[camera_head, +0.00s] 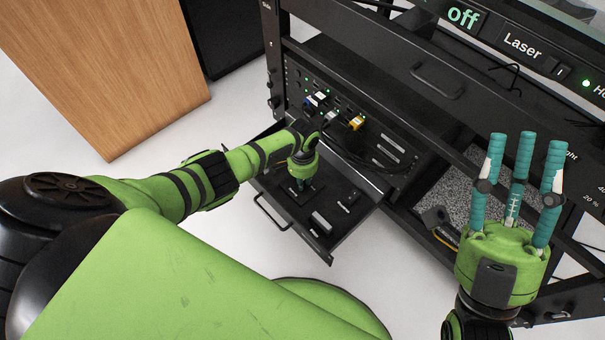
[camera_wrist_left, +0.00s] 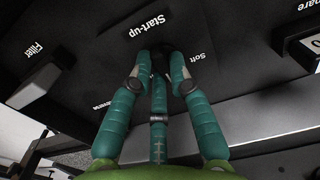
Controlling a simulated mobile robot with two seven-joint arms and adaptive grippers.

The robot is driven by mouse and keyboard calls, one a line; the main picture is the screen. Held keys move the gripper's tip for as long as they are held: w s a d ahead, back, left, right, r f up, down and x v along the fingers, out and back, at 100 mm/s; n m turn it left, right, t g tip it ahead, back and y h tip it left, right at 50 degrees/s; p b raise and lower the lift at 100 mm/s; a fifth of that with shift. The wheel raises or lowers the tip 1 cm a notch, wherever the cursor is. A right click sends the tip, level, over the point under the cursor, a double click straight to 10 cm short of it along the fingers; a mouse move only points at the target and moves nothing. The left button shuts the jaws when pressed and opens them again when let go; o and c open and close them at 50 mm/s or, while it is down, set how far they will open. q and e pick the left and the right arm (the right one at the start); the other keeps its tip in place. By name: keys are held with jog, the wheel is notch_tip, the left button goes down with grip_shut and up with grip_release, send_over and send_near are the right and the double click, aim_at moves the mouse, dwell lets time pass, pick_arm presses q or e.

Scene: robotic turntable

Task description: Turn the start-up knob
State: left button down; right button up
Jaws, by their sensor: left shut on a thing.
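My left gripper (camera_head: 300,184) reaches down onto the black pull-out panel (camera_head: 330,240). In the left wrist view its teal fingers (camera_wrist_left: 160,72) close in just below the white "Start-up" label (camera_wrist_left: 147,27). They are shut on the start-up knob, a dark shape (camera_wrist_left: 160,57) mostly hidden between the fingertips. Words partly readable as "Soft" and "...verse" flank the fingers. I cannot tell the knob's angle. My right gripper (camera_head: 525,150) is raised at the right with its teal fingers pointing up, apart and empty.
A rack face with cables (camera_head: 335,110) rises behind the panel. A wooden cabinet (camera_head: 105,65) stands at upper left.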

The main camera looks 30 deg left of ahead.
pick_arm(q)
jog(key=shift+d, duration=0.1)
jog(key=c, duration=1.1)
grip_release()
jog(key=shift+c, duration=0.2)
jog(key=shift+r, duration=0.1)
notch_tip(320, 180, up, 12)
